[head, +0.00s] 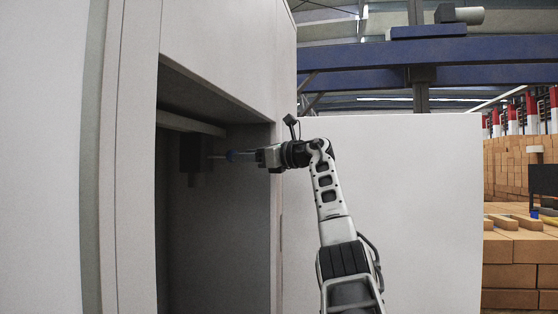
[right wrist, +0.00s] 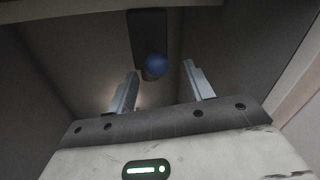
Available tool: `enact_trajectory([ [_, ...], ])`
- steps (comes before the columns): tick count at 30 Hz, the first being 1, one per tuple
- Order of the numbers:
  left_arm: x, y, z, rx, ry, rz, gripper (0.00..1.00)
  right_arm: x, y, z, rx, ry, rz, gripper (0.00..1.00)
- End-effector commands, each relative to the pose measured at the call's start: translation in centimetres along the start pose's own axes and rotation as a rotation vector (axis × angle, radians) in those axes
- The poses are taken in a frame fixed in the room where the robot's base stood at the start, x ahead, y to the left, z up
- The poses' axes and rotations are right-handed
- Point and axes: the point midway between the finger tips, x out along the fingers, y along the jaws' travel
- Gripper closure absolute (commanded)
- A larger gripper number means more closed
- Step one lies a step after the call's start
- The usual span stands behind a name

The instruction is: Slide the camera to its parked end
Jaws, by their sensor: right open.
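The camera (head: 194,152) is a dark box hanging under a pale rail (head: 188,122) inside a recess in the white cabinet. A thin rod sticks out from it to the right and ends in a blue knob (head: 233,156). My right gripper (head: 257,156) reaches into the recess from the right, close to the knob. In the right wrist view the gripper (right wrist: 162,68) is open, and the blue knob (right wrist: 156,65) shows between the fingertips, with the dark camera body (right wrist: 148,32) behind it. I cannot tell whether a finger touches the knob. My left gripper is not in view.
The recess walls (head: 240,220) close around the gripper, and its right edge is near my wrist. A white panel (head: 420,210) stands right of the recess behind my arm. Brick stacks (head: 510,275) and a blue beam (head: 480,75) are farther off at the right.

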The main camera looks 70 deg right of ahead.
Motion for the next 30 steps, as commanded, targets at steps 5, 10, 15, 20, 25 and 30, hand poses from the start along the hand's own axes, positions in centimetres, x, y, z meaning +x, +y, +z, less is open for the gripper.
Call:
enact_trajectory([
  [5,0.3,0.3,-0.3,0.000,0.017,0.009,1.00,-4.7,-0.1,-0.2,-0.002,0.001,-0.004,0.48],
  [10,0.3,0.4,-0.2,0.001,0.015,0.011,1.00,-8.2,-0.1,-0.1,-0.001,0.001,-0.004,0.48],
  [15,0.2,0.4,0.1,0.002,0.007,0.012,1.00,-10.3,-0.1,0.0,0.000,0.001,-0.003,0.48],
  [20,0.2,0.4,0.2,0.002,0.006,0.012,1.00,-11.0,-0.1,0.0,0.000,0.000,-0.002,0.48],
  [25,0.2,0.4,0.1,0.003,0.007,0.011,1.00,-11.0,-0.1,0.0,0.000,0.000,-0.002,0.48],
  [30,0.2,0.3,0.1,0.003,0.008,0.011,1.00,-11.0,-0.1,0.0,0.000,0.000,-0.002,0.48],
])
